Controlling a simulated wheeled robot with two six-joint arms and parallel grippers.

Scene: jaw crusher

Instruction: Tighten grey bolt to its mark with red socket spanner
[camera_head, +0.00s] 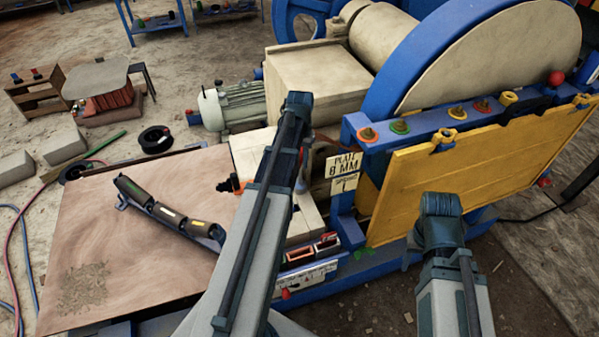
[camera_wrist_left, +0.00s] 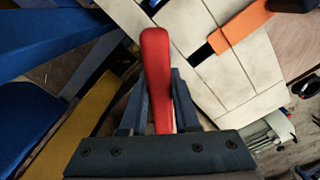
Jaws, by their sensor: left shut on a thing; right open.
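In the left wrist view, my left gripper (camera_wrist_left: 160,88) is shut on the red socket spanner (camera_wrist_left: 155,48). Its red handle stands between the two dark fingers, and its socket end is not visible. In the head view, my left arm covers that gripper and I cannot make out the spanner. Several bolts with coloured rings sit along the blue beam (camera_head: 437,120) above the yellow plate (camera_head: 470,165). I cannot pick out the grey bolt or its mark. My right arm reaches up in front of the yellow plate; its gripper does not show.
An orange-handled tool (camera_head: 229,184) lies near the pale blocks beside my left arm. A sign (camera_head: 345,164) stands left of the yellow plate. The large blue-rimmed wheel (camera_head: 490,50) rises behind the beam.

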